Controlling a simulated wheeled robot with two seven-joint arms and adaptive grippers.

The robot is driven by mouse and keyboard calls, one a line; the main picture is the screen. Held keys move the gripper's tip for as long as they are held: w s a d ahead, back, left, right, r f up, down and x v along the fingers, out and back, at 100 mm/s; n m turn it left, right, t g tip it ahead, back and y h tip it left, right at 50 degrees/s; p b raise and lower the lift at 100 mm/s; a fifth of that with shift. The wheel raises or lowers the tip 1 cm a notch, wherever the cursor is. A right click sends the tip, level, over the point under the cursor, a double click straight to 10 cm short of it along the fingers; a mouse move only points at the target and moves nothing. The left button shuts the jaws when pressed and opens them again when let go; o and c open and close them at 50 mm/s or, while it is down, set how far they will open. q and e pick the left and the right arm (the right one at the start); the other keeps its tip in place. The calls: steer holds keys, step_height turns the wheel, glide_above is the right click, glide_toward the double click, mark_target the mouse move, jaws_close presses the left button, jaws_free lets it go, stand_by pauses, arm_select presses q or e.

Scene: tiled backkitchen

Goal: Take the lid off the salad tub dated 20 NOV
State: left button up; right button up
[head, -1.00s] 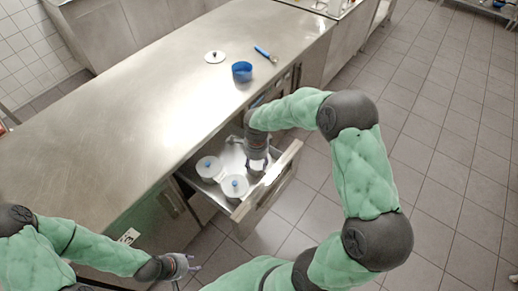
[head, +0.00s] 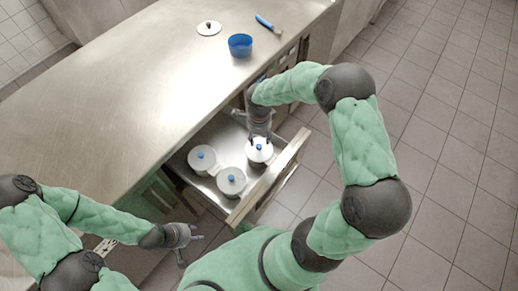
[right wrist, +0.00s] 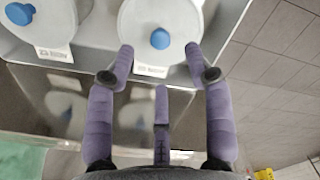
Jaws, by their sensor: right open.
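Three white lidded tubs with blue knobs stand in the open drawer (head: 238,213): a left tub (head: 196,164), a front tub (head: 233,187) and a right tub (head: 262,155). My right gripper (head: 260,138) is open and empty over the right tub. In the right wrist view, a lidded tub (right wrist: 180,18) lies just beyond the spread fingertips (right wrist: 160,55), its blue knob between their lines. Another tub (right wrist: 50,15) is at its left. Both carry white labels, too blurred to read a date. My left gripper (head: 190,243) is open and empty outside the drawer.
The steel counter (head: 110,100) above the drawer is mostly clear. A white disc with a dark knob (head: 208,28), a blue bowl (head: 240,45) and a blue-handled tool (head: 266,23) sit at its far end. Tiled floor (head: 440,170) is free at the right.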

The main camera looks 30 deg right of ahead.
mark_target(259, 146)
steer(key=shift+f+b, duration=0.85)
steer(key=shift+f, duration=2.35)
steer(key=c, duration=1.1)
